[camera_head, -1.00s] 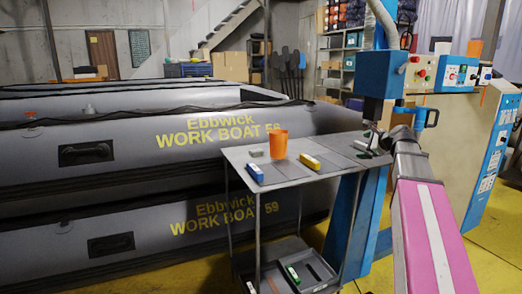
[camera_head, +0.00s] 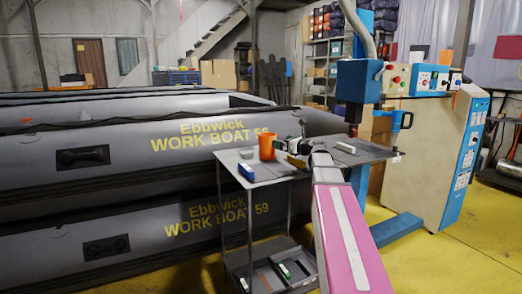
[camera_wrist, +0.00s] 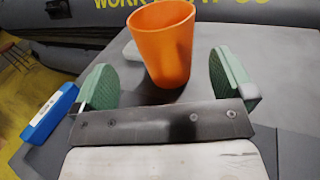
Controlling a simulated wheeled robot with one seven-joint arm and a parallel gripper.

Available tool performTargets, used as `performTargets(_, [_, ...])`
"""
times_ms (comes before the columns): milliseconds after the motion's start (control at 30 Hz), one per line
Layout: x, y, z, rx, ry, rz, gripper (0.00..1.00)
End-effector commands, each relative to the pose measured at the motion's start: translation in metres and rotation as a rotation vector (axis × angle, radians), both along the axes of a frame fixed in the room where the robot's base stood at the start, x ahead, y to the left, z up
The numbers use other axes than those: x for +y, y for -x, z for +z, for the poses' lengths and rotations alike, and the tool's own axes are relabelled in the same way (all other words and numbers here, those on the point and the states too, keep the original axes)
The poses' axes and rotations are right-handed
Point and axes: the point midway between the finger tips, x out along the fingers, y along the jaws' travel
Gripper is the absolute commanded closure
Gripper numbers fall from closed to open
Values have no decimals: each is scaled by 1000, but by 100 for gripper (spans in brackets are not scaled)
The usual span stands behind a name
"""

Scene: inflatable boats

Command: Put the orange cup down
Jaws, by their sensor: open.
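The orange cup (camera_head: 267,147) stands upright on the grey top of a trolley (camera_head: 275,174). In the wrist view the orange cup (camera_wrist: 162,45) is just ahead of my gripper and roughly between the two green finger pads. My gripper (camera_wrist: 166,78) is open, with a visible gap on each side of the cup. In the head view my gripper (camera_head: 285,147) is just right of the cup, with my arm reaching in from the lower right.
A blue block (camera_head: 246,171) lies near the trolley's left front edge; it also shows in the wrist view (camera_wrist: 48,113). A yellow block (camera_head: 297,162) lies right of the cup. Pale blocks (camera_head: 345,148) lie on the top. Grey boats (camera_head: 130,150) stand behind.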

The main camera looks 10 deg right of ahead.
Motion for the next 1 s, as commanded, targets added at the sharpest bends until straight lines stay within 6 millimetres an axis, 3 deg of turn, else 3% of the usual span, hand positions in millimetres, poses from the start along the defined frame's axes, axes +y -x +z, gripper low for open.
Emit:
performTargets(133, [15,-21,0,-1,2,1,0])
performTargets(433, [30,-37,1,-1,4,0,0])
performTargets(700, [52,-66,3,-1,4,0,0])
performTargets(1000, [58,-70,3,-1,4,0,0])
